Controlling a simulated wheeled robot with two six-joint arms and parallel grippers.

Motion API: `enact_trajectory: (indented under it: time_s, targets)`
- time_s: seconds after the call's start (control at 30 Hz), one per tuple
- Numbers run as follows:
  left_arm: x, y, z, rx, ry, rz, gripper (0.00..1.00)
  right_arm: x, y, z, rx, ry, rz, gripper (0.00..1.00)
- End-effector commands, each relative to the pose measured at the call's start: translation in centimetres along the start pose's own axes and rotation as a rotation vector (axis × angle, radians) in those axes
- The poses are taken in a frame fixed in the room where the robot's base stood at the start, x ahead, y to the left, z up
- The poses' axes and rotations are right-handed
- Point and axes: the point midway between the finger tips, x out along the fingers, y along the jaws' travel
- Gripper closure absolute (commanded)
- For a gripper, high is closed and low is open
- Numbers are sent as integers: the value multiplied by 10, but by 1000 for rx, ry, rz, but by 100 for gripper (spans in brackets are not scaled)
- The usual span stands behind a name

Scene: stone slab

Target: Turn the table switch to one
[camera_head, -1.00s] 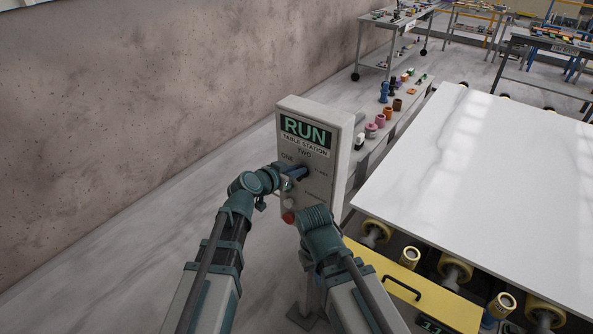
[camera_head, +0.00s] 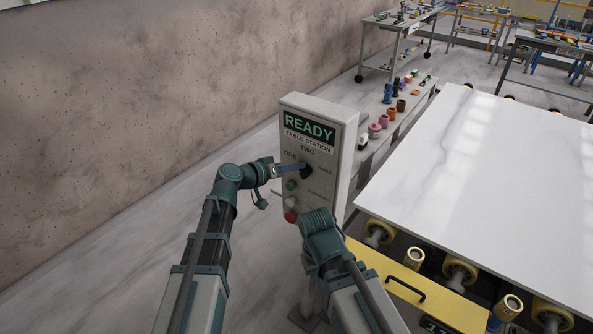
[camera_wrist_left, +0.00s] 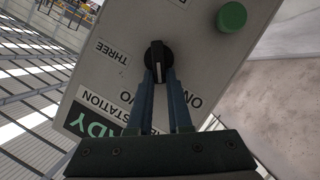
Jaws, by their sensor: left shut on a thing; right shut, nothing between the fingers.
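The grey control box (camera_head: 325,120) stands on a post, with a display reading READY above the words TABLE STATION. Its black rotary switch (camera_head: 307,173) has labels ONE, TWO and THREE around it. In the left wrist view the black knob (camera_wrist_left: 157,55) has its white mark pointing down the picture, roughly towards the TWO label. My left gripper (camera_head: 297,168) is shut on the knob, with its fingertips (camera_wrist_left: 160,75) at its edge. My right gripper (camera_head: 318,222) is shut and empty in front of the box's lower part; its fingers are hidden.
A green button (camera_head: 291,185) and a red button (camera_head: 290,216) sit below the switch; the green button (camera_wrist_left: 232,17) also shows in the wrist view. A white slab (camera_head: 480,190) on rollers lies at right, behind a yellow panel (camera_head: 400,275). Floor is clear at left.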

Motion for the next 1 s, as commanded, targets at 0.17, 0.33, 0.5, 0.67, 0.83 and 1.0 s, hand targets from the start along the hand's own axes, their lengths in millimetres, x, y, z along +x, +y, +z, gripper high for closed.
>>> enact_trajectory:
  time_s: [0.17, 0.33, 0.5, 0.67, 0.83, 1.0]
  targets:
    - [1, -8, 4, -136, -5, 56, 100, 15, -1, -1, 0, 0, 0, 100]
    - [1, -11, 5, -247, -5, 101, 100, 24, -2, -1, 0, 0, 0, 100]
    - [1, -13, 5, -329, -6, 135, 100, 31, -3, -2, 0, 0, 0, 100]
    - [1, -13, 5, -378, -7, 155, 100, 35, -3, -2, 0, 0, 0, 100]
    - [1, -13, 5, -405, -8, 166, 100, 37, -4, -2, 0, 0, 0, 100]
    - [1, -13, 5, -414, -8, 169, 100, 37, -4, -2, 0, 0, 0, 100]
